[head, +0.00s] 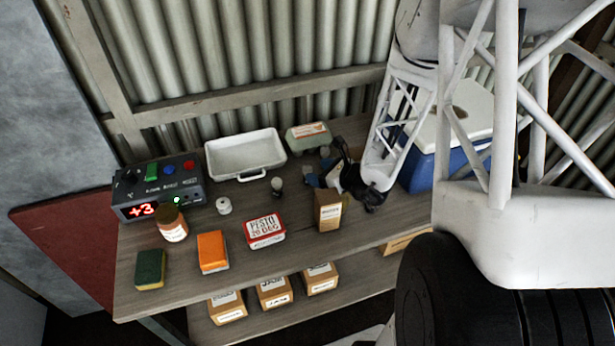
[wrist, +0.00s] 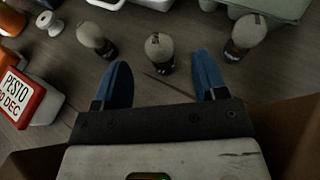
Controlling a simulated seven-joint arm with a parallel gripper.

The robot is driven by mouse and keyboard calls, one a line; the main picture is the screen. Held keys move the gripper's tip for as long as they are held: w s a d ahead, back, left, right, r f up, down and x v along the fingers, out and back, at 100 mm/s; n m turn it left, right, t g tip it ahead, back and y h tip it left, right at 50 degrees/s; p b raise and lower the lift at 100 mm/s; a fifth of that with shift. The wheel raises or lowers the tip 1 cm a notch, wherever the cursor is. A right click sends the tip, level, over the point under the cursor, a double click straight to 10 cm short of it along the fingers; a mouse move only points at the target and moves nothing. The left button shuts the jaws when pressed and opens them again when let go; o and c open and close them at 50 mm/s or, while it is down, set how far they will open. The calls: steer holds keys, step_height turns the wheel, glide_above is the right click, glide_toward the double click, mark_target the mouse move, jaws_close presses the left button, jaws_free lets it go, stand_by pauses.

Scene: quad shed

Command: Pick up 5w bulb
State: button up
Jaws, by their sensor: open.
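Three small bulbs with grey rounded heads and dark bases stand in a loose row in the wrist view: a left bulb (wrist: 92,36), a middle bulb (wrist: 159,48) and a right bulb (wrist: 246,34). Their wattage markings are too small to read, so I cannot tell which is the 5w bulb. My gripper (wrist: 163,72) has its two blue fingers apart, with nothing between them. The middle bulb stands just beyond the fingertips, roughly in line with the gap. In the head view the left bulb (head: 277,185) stands clear, while my gripper partly hides the area around the others.
On the wooden bench are a pesto tub (head: 264,231), a brown box (head: 328,211) close to my gripper, a white tray (head: 245,155), a green egg carton (head: 307,137), a white spool (head: 224,206) and an orange box (head: 212,251). A blue cooler (head: 425,168) stands right.

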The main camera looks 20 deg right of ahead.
mark_target(312, 170)
steer(key=shift+x, duration=2.55)
steer(key=c, duration=1)
steer(key=shift+r, duration=0.2)
steer(key=shift+r, duration=4.85)
